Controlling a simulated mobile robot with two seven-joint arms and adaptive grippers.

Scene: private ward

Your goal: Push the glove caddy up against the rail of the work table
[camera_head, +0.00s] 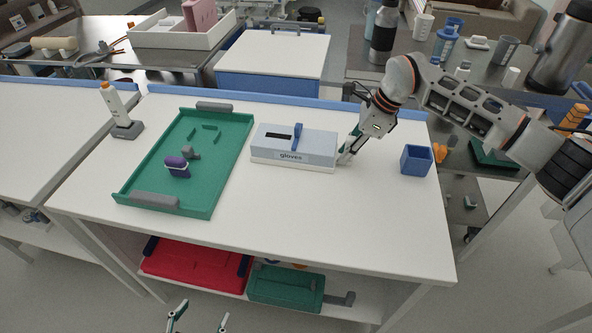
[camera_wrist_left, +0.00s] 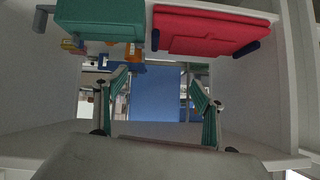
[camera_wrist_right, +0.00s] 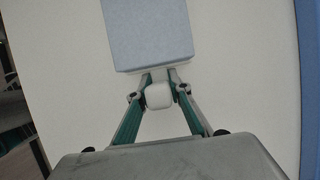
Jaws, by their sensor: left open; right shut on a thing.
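The glove caddy (camera_head: 310,143), a light blue-grey box on a white base marked "gloves", stands on the white work table (camera_head: 310,215). The table's blue rail (camera_head: 300,102) runs along the back edge, with a strip of bare top between it and the caddy. My right gripper (camera_head: 345,157) is at the caddy's right end, shut on a white rounded knob (camera_wrist_right: 158,95) there. In the right wrist view, the caddy (camera_wrist_right: 148,35) is just beyond the fingertips and the rail (camera_wrist_right: 309,80) is at the right edge. My left gripper (camera_head: 199,316) is open and empty, low before the table.
A green tray (camera_head: 203,190) with a purple item (camera_head: 177,167) lies left of the caddy. A blue square cup (camera_head: 416,160) stands to the right, and a white-and-grey upright device (camera_head: 122,112) stands at the far left. Red (camera_head: 195,266) and green (camera_head: 285,288) bins sit on the lower shelf.

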